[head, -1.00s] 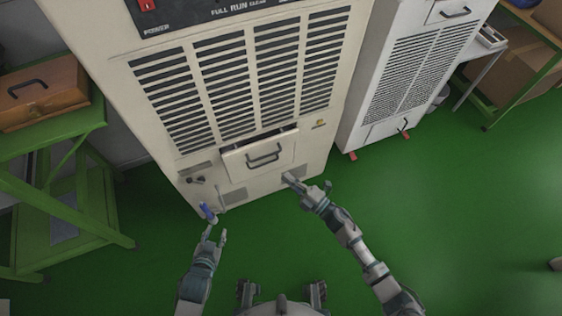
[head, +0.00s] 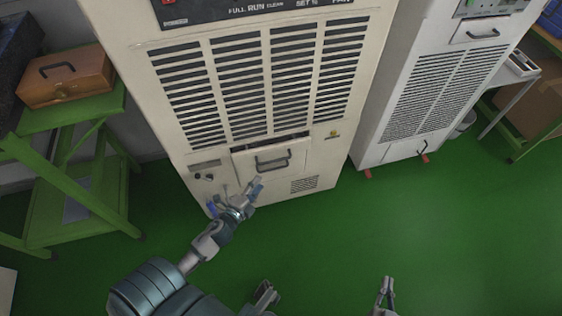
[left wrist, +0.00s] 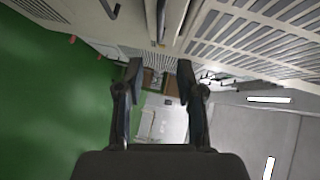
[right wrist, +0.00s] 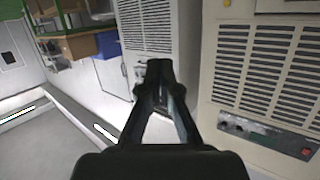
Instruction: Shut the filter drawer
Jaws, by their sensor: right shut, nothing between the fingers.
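The filter drawer (head: 268,160) is a cream panel with a dark grey handle (head: 273,162), low on the front of the large cream cabinet (head: 196,105). A dark gap shows along its top edge, so it stands slightly out. My left gripper (head: 256,188) is just below the drawer's lower edge; I cannot tell whether it touches. Its fingers are apart and empty in the left wrist view (left wrist: 160,75). My right gripper (head: 387,285) is away from the cabinet, over the floor at lower right. Its fingertips are together with nothing between them in the right wrist view (right wrist: 160,70).
A second, white cabinet (head: 430,90) stands to the right. A green bench (head: 70,180) with a brown case (head: 65,78) is at left. The green floor is clear at right.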

